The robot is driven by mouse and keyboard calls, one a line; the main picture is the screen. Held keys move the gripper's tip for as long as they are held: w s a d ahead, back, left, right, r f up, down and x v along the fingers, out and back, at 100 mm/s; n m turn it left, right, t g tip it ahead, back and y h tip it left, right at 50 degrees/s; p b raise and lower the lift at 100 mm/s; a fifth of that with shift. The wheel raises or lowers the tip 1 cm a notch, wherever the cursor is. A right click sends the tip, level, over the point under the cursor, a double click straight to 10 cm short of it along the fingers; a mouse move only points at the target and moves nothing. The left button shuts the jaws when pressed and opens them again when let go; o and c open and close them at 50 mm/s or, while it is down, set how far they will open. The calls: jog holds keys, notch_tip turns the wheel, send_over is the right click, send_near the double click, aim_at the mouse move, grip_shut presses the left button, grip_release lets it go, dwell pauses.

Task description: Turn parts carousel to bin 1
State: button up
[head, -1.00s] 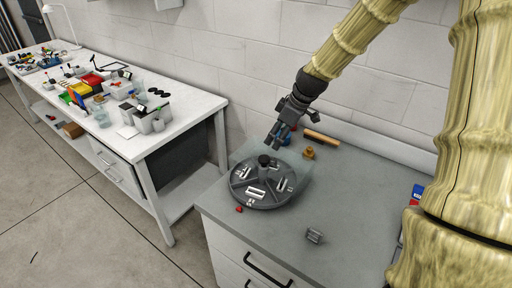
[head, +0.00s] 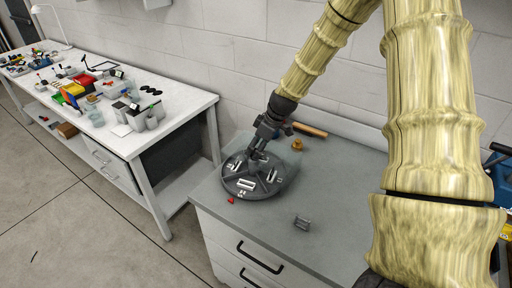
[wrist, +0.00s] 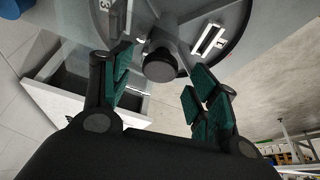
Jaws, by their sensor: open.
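The parts carousel (head: 240,187) is a round dark grey tray with several compartments and white number labels, on the grey cabinet top. Its black centre knob (wrist: 160,66) stands up in the wrist view, between and beyond my open fingers. My gripper (head: 257,156) is over the middle of the carousel in the head view and largely hides the knob there. In the wrist view the green-padded fingers of my gripper (wrist: 160,100) are spread apart, one on each side of the knob. I cannot tell whether they touch it.
A small red piece (head: 231,200) lies at the carousel's front edge. A grey metal block (head: 302,222) lies to its right. A brass-coloured piece (head: 297,144) and a wooden-handled tool (head: 309,130) lie behind. A cluttered white workbench (head: 185,112) stands left.

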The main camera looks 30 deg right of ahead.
jog(key=shift+w+a+f, duration=0.1)
jog(key=shift+w+f, duration=0.25)
jog(key=shift+f, duration=0.25)
jog(key=shift+s, duration=0.2)
jog(key=shift+w, duration=0.15)
jog(key=shift+c, duration=0.7)
grip_shut()
jog(key=shift+a, duration=0.1)
